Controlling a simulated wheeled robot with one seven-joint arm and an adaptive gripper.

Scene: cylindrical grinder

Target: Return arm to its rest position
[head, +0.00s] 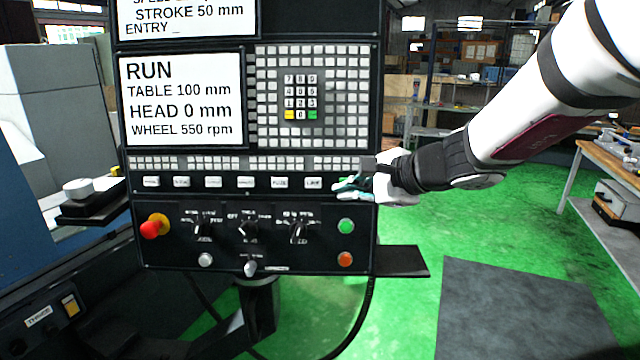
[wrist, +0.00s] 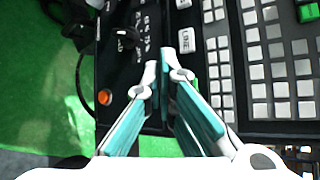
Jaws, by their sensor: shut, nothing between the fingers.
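My gripper (head: 346,186) is at the right side of the grinder's control panel (head: 190,258) in the head view, with my arm reaching in from the upper right. In the wrist view the gripper's fingertips (wrist: 158,68) are together with nothing between them. They are in front of the panel near the LINE button (wrist: 186,40); I cannot tell whether they touch it. The screen (head: 180,98) reads RUN, TABLE 100 mm, HEAD 0 mm, WHEEL 550 rpm. The keypad (head: 301,97) is above and left of my gripper.
A green button (head: 345,226) and an orange button (head: 345,259) are below my gripper. A red knob (head: 150,229) is at the panel's left. A dark ledge (head: 402,262) juts out at lower right. A workbench (head: 606,158) stands at far right.

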